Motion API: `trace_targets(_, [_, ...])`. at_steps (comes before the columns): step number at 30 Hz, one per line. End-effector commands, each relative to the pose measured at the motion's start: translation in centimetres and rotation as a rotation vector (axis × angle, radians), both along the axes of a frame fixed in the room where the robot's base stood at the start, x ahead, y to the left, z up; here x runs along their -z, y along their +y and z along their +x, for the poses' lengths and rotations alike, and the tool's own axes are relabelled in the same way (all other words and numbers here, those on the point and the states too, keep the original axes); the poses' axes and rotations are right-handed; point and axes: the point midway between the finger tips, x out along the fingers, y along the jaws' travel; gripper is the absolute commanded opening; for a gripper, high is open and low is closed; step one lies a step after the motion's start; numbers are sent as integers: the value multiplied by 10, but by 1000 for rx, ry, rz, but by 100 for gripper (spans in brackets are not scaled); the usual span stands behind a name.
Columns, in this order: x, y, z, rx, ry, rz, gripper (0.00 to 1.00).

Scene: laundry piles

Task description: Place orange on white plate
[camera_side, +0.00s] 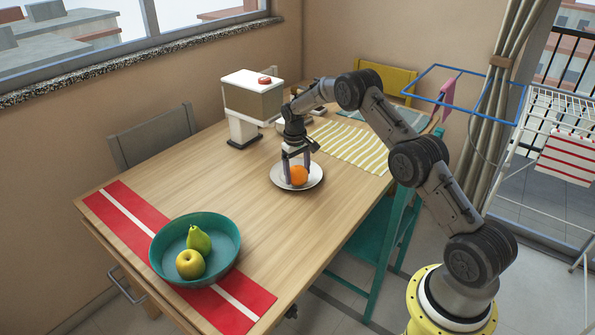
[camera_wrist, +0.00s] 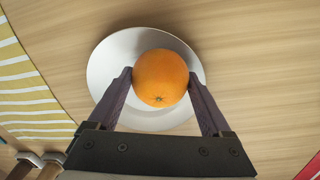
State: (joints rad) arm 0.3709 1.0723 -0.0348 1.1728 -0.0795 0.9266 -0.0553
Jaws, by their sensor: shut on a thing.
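The orange (camera_side: 299,175) is between the fingers of my gripper (camera_side: 297,168), over the white plate (camera_side: 314,181) on the wooden table. In the wrist view the orange (camera_wrist: 161,77) sits between the two dark fingertips of my gripper (camera_wrist: 160,82), with the plate (camera_wrist: 110,68) behind it. My gripper points down and is shut on the orange. The fingers reach the orange's left and right sides. The orange is low at the plate; I cannot tell whether its underside touches it.
A teal bowl (camera_side: 225,225) with a green pear (camera_side: 199,240) and a yellow apple (camera_side: 190,264) stands on a red runner (camera_side: 118,207). A white and brown machine (camera_side: 252,97) stands behind the plate. A striped mat (camera_side: 350,146) lies to the right. The table's middle is clear.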

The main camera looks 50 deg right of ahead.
Motion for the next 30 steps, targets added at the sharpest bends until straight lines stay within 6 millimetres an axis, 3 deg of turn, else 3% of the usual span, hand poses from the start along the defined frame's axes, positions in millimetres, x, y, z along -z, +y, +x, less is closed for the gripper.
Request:
trace_targets(1, [1, 0, 0, 0, 0, 0, 85])
trace_targets(4, [1, 0, 0, 0, 0, 0, 100])
trace_targets(14, [-6, 0, 0, 0, -2, -1, 100])
trace_targets(30, [-105, 6, 2, -1, -4, -1, 100])
